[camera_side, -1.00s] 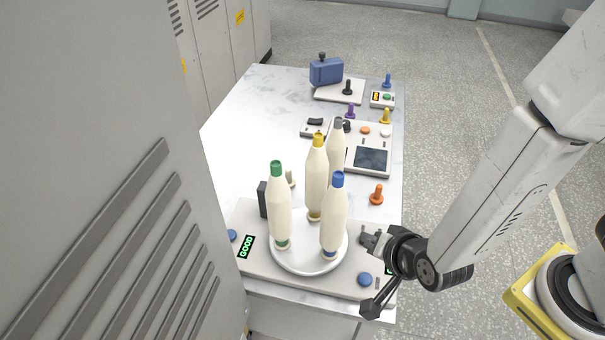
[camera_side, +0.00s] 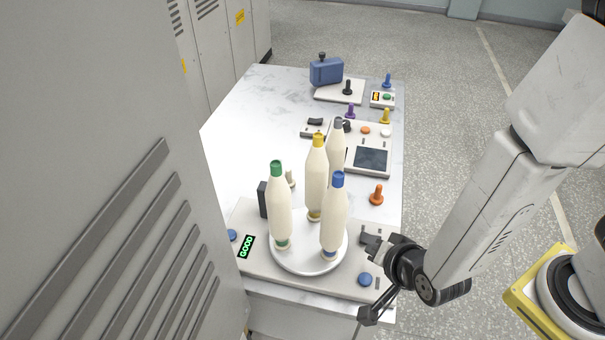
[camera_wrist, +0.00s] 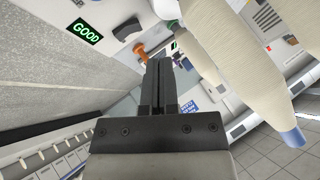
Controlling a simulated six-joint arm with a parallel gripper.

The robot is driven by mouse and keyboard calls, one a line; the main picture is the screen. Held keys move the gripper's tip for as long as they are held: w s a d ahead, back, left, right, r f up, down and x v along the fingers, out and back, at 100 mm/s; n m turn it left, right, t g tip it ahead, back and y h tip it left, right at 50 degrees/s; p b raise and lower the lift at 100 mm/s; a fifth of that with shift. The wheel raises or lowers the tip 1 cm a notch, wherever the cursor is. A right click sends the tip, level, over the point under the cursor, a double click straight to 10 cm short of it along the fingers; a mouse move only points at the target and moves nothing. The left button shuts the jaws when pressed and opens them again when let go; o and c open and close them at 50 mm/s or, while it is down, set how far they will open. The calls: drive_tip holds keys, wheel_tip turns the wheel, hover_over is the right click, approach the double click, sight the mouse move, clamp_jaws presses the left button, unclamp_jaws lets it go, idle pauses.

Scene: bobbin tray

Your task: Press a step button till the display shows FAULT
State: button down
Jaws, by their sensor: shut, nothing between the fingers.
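The tray station (camera_side: 262,262) has a display (camera_side: 246,246) at its left that reads GOOD in green. A GOOD display (camera_wrist: 83,32) also shows at upper left in the wrist view. One blue button (camera_side: 365,279) is at the station's front right, and another blue button (camera_side: 232,235) is at its left edge. My gripper (camera_side: 373,253) is shut and empty, over the right side of the station, behind and above the front blue button and apart from it. Its closed fingers (camera_wrist: 159,75) fill the middle of the wrist view. My arm covers the station's right edge.
A round white plate (camera_side: 292,266) on the station holds several tall cream bobbins with coloured caps, close left of my gripper. An orange knob (camera_side: 377,194) stands behind. Control boxes and a blue case (camera_side: 326,71) are farther back. Grey lockers (camera_side: 90,200) line the left.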

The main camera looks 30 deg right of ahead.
sight(367, 282)
drive_tip(key=shift+f, duration=3.85)
drive_tip(key=shift+f, duration=0.85)
drive_tip(key=shift+r, duration=0.15)
idle(0.6)
drive_tip(key=shift+r, duration=0.7)
drive_tip(key=shift+r, duration=0.1)
drive_tip(key=shift+r, duration=2.4)
